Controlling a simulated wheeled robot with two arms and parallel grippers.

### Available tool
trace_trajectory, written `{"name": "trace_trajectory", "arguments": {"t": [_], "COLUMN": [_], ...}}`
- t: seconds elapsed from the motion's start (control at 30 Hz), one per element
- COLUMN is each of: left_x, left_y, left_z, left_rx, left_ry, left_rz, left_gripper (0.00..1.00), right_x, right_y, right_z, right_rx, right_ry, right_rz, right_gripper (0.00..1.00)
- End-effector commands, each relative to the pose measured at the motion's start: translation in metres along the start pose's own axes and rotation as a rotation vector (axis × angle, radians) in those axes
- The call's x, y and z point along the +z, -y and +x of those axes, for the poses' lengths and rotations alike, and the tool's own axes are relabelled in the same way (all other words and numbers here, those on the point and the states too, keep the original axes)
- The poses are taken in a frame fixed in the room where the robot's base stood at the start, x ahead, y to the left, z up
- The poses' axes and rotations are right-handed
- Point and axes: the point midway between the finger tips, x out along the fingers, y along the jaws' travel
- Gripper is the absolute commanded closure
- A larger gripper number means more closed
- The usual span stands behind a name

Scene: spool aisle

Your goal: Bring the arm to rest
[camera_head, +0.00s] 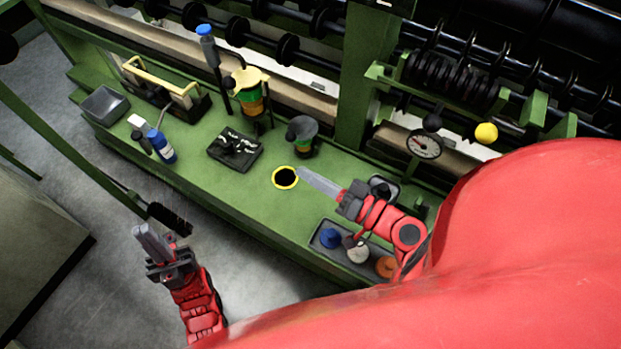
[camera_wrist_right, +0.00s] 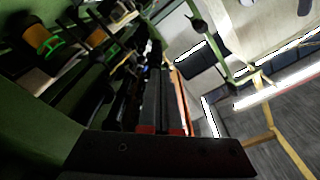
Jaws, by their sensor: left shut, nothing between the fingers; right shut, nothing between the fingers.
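My right gripper (camera_head: 303,174) is over the green bench (camera_head: 225,195), with its shut, empty fingers pointing left near a yellow-rimmed black hole (camera_head: 286,178). I cannot tell its exact height above the bench. The right wrist view shows the same fingers (camera_wrist_right: 160,105) together, with nothing between them. My left gripper (camera_head: 141,232) hangs in front of the bench over the grey floor, shut and empty, its fingers pointing up in the picture.
A grey tray (camera_head: 313,240) with several knobs lies beside my right arm. A black block (camera_head: 235,165), a blue bottle (camera_head: 161,146), a grey bin (camera_head: 106,119) and cone spools (camera_head: 250,103) stand on the bench. A black-handled bar (camera_head: 169,219) is close to my left gripper.

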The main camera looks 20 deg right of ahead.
Motion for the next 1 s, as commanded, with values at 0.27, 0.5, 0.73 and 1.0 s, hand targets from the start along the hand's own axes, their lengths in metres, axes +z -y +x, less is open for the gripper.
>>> {"name": "trace_trajectory", "arguments": {"t": [0.27, 0.5, 0.73, 1.0], "left_x": [-0.001, -0.001, -0.008, -0.014], "left_y": [0.000, 0.001, 0.003, 0.004], "left_z": [0.006, 0.009, 0.050, 0.086], "left_rx": [0.000, 0.000, 0.000, 0.000], "left_ry": [0.000, 0.000, 0.000, 0.000], "left_rz": [0.000, 0.000, 0.000, 0.000], "left_gripper": [1.00, 1.00, 1.00, 1.00], "right_x": [0.008, 0.008, -0.022, -0.049], "right_y": [0.011, 0.015, 0.044, 0.069], "right_z": [-0.011, -0.012, -0.010, -0.008], "right_rx": [0.002, -0.002, -0.002, -0.002], "right_ry": [-0.001, -0.001, -0.001, -0.001], "right_rz": [-0.001, 0.000, 0.000, 0.000], "right_gripper": [1.00, 1.00, 1.00, 1.00]}}
